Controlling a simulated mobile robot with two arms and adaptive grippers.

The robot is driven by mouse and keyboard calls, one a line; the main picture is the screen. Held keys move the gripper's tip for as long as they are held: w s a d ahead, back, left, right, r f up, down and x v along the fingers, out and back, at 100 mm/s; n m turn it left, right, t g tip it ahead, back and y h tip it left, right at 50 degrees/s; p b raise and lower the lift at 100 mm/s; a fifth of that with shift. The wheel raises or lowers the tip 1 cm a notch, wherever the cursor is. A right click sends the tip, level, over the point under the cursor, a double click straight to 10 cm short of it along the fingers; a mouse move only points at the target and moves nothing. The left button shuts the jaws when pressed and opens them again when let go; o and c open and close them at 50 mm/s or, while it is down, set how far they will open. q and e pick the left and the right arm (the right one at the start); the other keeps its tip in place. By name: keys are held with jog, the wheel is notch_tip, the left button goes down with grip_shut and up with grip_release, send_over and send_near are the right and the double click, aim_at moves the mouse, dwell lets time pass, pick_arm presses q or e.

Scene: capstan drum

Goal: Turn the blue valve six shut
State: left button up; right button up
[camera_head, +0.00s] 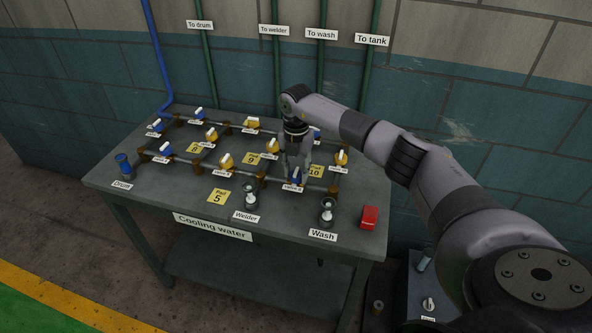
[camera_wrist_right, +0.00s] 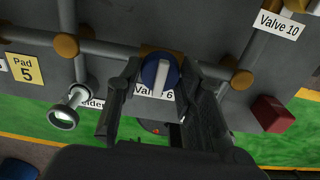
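The blue valve six (camera_wrist_right: 150,73) sits on a brass-coloured body near the middle of the right wrist view, and its white handle bar runs roughly up and down there, across the pipe. In the head view the blue valve (camera_head: 297,176) is at the table's front right. My right gripper (camera_head: 294,164) points down over it. In the right wrist view its two fingers (camera_wrist_right: 158,76) are apart, one on each side of the knob; I cannot tell whether they touch it. My left gripper is not in view.
Other yellow and blue valves, such as a yellow one (camera_head: 226,161), stand on the pipes around. A red block (camera_head: 369,217) lies at the table's (camera_head: 345,240) right front. The Welder outlet (camera_head: 250,197) and Wash outlet (camera_head: 327,212) stand in front of the valve.

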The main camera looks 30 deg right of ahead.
aim_at(296, 171)
jog(key=o, duration=0.4)
jog(key=shift+r, duration=0.1)
notch_tip(296, 171, up, 12)
jog(key=shift+f, duration=0.1)
dwell(0.4)
dwell(0.4)
